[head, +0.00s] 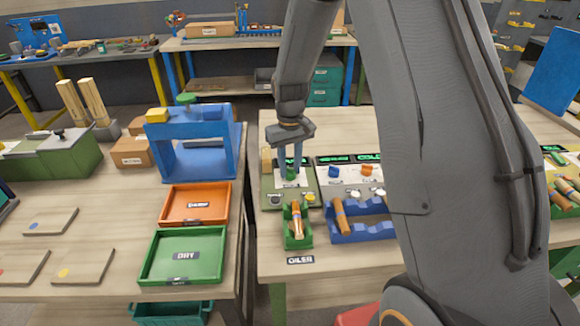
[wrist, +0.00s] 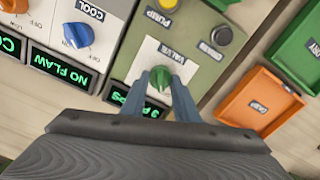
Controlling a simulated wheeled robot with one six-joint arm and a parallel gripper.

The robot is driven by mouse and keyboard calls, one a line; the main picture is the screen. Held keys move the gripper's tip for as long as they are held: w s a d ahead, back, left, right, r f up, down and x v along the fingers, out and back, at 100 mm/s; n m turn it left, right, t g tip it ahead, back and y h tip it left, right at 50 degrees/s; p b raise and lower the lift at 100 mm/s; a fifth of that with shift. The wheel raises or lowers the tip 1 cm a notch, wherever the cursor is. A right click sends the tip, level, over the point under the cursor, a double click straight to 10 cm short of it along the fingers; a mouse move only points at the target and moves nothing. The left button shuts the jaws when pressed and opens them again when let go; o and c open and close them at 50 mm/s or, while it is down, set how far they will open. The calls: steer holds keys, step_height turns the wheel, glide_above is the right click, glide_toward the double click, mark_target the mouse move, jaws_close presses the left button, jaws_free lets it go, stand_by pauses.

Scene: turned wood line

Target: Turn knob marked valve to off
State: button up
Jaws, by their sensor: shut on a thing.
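The knob marked valve is a green knob (wrist: 160,78) on a white plate of the olive control panel (wrist: 205,75). In the wrist view the label VALVE shows beside it. My gripper (wrist: 165,90) is shut on this knob, with one blue-grey finger on each side. In the head view my gripper (head: 291,168) points down at the panel, and only part of the green knob (head: 291,174) shows between the fingers. I cannot read which setting the knob points to.
A yellow button (wrist: 168,4) and a dark button (wrist: 221,35) sit on the same panel. A blue knob (wrist: 79,35) marked COOL is on the neighbouring panel. An orange tray (head: 196,204) and a green tray (head: 184,254) lie to the left. A blue rack (head: 362,222) holds turned pieces.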

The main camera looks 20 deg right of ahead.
mark_target(290, 169)
steer(key=shift+n, duration=1.1)
steer(key=shift+r, duration=0.1)
steer(key=o, duration=1.1)
steer(key=shift+c, duration=0.2)
step_height(290, 169, up, 8)
steer(key=shift+f+b, duration=0.15)
steer(key=shift+b, duration=0.85)
steer(key=s+f+m+t, duration=0.1)
steer(key=s+m, duration=0.3)
steer(key=s, duration=1.8)
steer(key=shift+s, duration=0.2)
